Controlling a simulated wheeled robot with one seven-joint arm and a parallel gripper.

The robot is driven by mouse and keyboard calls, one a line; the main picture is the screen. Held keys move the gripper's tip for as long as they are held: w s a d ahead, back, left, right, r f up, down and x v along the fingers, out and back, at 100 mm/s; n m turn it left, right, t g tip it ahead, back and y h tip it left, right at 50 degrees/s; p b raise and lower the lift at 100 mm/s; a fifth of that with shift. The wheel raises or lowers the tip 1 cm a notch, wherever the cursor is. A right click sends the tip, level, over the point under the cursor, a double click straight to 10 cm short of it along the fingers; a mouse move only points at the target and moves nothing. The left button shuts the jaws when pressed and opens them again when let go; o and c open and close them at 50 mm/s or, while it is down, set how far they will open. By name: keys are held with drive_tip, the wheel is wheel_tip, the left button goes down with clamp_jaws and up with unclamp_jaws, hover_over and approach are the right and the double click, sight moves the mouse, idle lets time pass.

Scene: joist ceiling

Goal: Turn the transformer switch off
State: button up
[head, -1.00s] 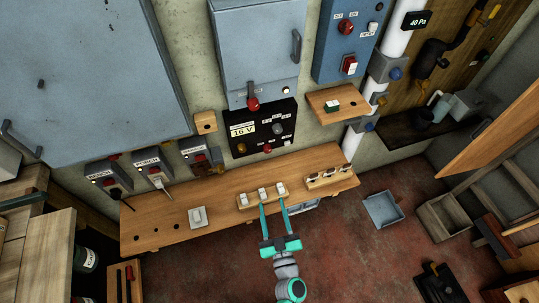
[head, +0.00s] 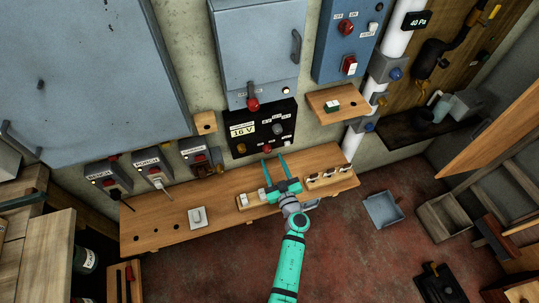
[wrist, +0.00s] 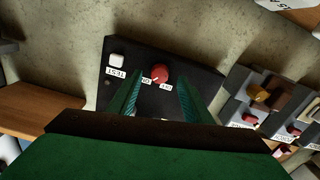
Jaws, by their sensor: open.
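The black transformer panel (head: 257,130), with its 16 V display, is on the wall. Its red switch knob (head: 267,148) is at the lower middle. In the wrist view the red knob (wrist: 161,74) lies between the fingers, with ON and OFF labels beside it. Its white mark seems to point toward ON. A white TEST button (wrist: 117,60) is beside it. My gripper (head: 273,158) is open and empty, its fingertips just below the knob in the head view. The wrist view shows the fingertips (wrist: 160,85) either side of the knob; contact cannot be told.
A wooden bench (head: 160,222) below the panel holds a block of white switches (head: 247,201), partly covered by my gripper. Grey switch boxes (head: 152,168) are to the left; a small shelf (head: 338,104) juts out at right.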

sight(269, 153)
drive_tip(key=shift+x, duration=2.15)
drive_tip(key=c, duration=1.1)
